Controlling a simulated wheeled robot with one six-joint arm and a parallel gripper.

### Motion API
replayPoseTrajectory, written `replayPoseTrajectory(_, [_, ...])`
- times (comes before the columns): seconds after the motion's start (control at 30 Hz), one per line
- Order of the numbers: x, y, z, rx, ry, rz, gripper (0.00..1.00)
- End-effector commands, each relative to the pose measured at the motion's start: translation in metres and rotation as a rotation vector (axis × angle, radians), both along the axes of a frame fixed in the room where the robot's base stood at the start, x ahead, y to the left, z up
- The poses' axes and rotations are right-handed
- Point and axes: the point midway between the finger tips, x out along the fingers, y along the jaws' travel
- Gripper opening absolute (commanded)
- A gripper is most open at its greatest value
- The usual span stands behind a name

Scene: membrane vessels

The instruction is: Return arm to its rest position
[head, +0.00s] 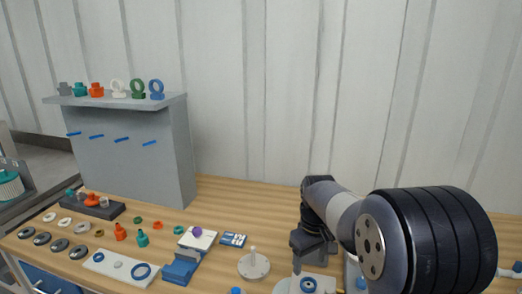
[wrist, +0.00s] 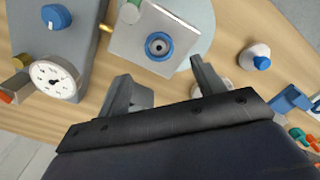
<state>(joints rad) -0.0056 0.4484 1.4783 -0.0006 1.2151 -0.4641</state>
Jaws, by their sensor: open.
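My gripper (head: 303,252) hangs over the right part of the wooden table in the head view, pointing down. In the wrist view its two fingers (wrist: 165,84) are spread apart, with nothing held between them. The fingers appear apart from the plate. My arm's dark, thick link covers the lower right of the head view and hides part of the table there.
A grey unit with a white dial gauge (wrist: 54,78) stands left in the wrist view. A round base with a peg (head: 254,267) stands left of my gripper. A grey shelf panel (head: 135,150) rises at the table's back left. Rings and fittings lie before it.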

Motion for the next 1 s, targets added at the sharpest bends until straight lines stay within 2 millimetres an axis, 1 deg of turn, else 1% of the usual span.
replayPoseTrajectory(0.03, [-0.001, 0.0, -0.011, 0.0, 0.004, 0.0, 0.65])
replayPoseTrajectory(0.1, [-0.001, 0.0, -0.026, 0.0, 0.004, 0.0, 0.65])
replayPoseTrajectory(0.3, [-0.001, 0.0, -0.066, 0.0, 0.006, 0.0, 0.65])
replayPoseTrajectory(0.33, [-0.001, 0.0, -0.068, 0.0, 0.003, 0.0, 0.65])
replayPoseTrajectory(0.37, [0.0, 0.0, -0.054, 0.0, -0.003, 0.0, 0.65])
replayPoseTrajectory(0.4, [0.0, 0.0, -0.048, 0.0, -0.004, 0.0, 0.65])
replayPoseTrajectory(0.5, [0.0, 0.0, -0.039, 0.0, -0.001, 0.0, 0.65])
replayPoseTrajectory(0.7, [0.0, 0.0, -0.031, 0.0, 0.0, 0.0, 0.65])
replayPoseTrajectory(1.0, [0.0, 0.0, -0.03, 0.0, 0.0, 0.0, 0.65])
